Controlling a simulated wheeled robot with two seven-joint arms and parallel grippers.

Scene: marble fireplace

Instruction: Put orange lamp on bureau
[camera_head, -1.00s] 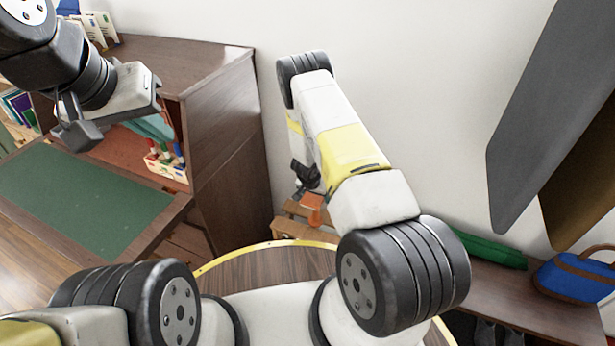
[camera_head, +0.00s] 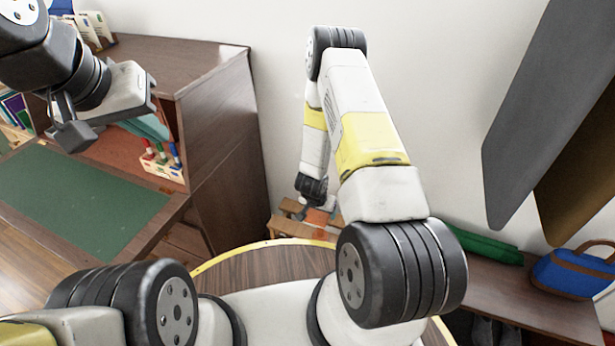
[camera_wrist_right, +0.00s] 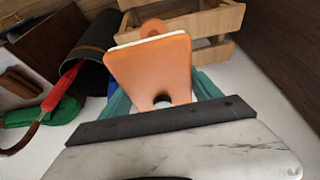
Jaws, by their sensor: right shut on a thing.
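The orange lamp (camera_head: 318,217) shows low in the head view, by the wall right of the bureau. In the right wrist view its orange, flared part (camera_wrist_right: 150,66) fills the middle, close to the gripper. My right gripper (camera_head: 314,205) reaches down there and is shut on the lamp; its fingertips are mostly hidden. The bureau (camera_head: 215,130) is dark wood with a green writing surface (camera_head: 75,200) and a flat upper top (camera_head: 150,55). My left gripper (camera_head: 112,120) hangs over the bureau's front, apparently open and empty.
A wooden crate (camera_wrist_right: 190,30) stands behind the lamp. Colored bottles in a holder (camera_head: 162,160) sit inside the bureau. A blue bag (camera_head: 570,272) rests on the right bench. The green surface is clear.

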